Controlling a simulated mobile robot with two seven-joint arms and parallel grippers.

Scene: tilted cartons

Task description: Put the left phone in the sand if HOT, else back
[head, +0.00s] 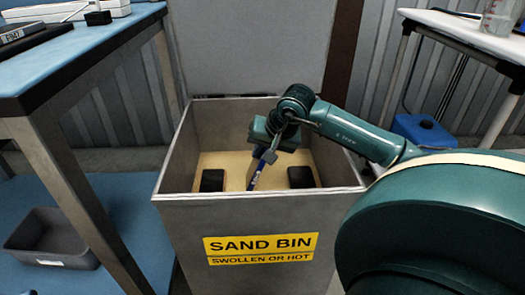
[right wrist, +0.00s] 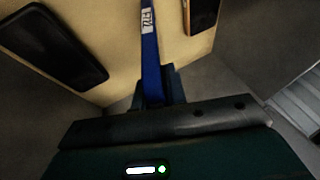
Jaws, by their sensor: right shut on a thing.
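My right gripper (head: 268,150) is inside the top of the sand bin (head: 262,215), above the sand. It is shut on a slim blue phone (head: 257,175), held edge-on and pointing down. The phone also shows in the right wrist view (right wrist: 151,60), with a small white label on its edge. Whether its tip touches the sand (head: 228,160) I cannot tell. A black phone (head: 212,180) lies at the bin's left, and another dark phone (head: 301,177) lies at its right. No temperature reading shows on the held phone. My left gripper is out of view.
The bin's walls stand around my gripper. A blue-topped bench (head: 75,48) is at left, with a labelled item (head: 22,32) and a small black object (head: 98,18). A grey tray (head: 50,238) is below it. A white table (head: 470,35) stands at right.

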